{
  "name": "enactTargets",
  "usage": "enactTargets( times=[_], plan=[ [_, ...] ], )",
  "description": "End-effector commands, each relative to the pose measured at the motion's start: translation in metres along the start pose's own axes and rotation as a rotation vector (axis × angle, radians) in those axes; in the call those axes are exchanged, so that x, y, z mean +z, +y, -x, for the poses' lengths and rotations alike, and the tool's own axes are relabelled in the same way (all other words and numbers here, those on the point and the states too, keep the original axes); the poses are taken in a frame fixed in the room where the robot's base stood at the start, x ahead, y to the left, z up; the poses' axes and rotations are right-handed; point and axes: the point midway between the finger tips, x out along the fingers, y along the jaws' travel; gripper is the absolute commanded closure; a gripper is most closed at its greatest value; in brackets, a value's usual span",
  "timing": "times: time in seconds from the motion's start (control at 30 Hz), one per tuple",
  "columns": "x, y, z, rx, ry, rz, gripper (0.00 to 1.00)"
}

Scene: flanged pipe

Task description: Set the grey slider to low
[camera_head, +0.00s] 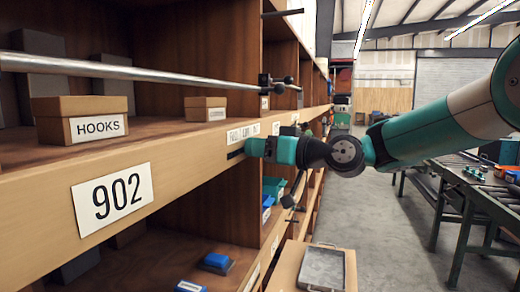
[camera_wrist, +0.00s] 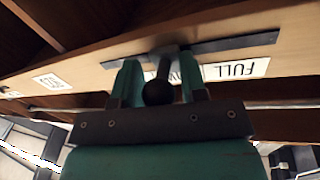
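The grey slider (camera_wrist: 158,90) shows in the wrist view as a dark round knob on a short stem, set on the front edge of a wooden shelf. A dark slot (camera_wrist: 235,43) runs to the right of it. An upside-down FULL label (camera_wrist: 237,70) is beside the slot; another label next to it is mostly hidden by a finger. My gripper (camera_wrist: 160,80) has its teal fingers on either side of the knob, with a gap visible on the right. In the head view my gripper (camera_head: 255,147) is at the shelf edge and hides the slider.
A metal rail (camera_head: 150,72) runs along the shelf above a HOOKS box (camera_head: 82,119). A 902 plate (camera_head: 113,199) is on the shelf front. Blue and green bins (camera_head: 270,195) are below my gripper.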

Motion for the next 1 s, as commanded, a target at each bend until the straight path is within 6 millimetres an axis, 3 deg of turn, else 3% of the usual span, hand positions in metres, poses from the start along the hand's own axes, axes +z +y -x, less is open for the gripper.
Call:
enactTargets(
  times=[0.2,0.37,0.8,1.0],
  plan=[
    [0.001,0.001,0.002,0.001,0.000,0.000,0.61],
    [0.004,0.002,0.021,0.003,0.002,0.000,0.61],
    [0.004,0.003,0.130,0.007,0.002,0.003,0.61],
    [0.002,0.002,0.163,0.004,0.001,0.000,0.61]
  ],
)
